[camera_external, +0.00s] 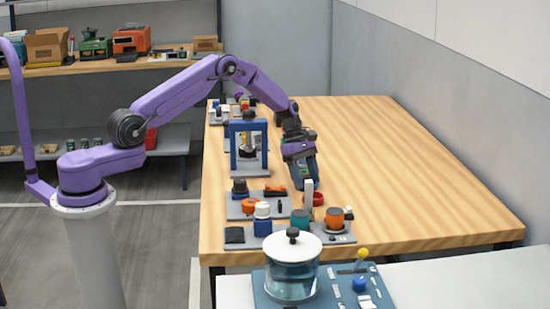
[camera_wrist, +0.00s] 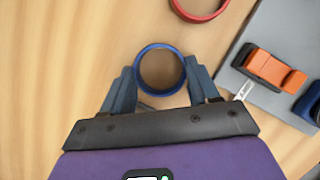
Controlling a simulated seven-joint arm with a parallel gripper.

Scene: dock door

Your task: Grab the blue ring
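The blue ring (camera_wrist: 139,82) is in the wrist view, with bare wood showing through its middle. My gripper (camera_wrist: 159,66) has one finger on each side of the ring. The fingers stand wide apart, very close to the ring's outer edge; I cannot tell whether they touch it. In the external view my gripper (camera_external: 303,186) points down, low over the table, and the blue ring is hidden there.
A red ring (camera_wrist: 201,15) lies close by on the wooden table (camera_external: 400,190); it also shows in the external view (camera_external: 318,199). A grey tray (camera_wrist: 238,55) holds an orange and black object (camera_wrist: 275,70). A blue frame (camera_external: 233,150) stands behind. The table's right side is clear.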

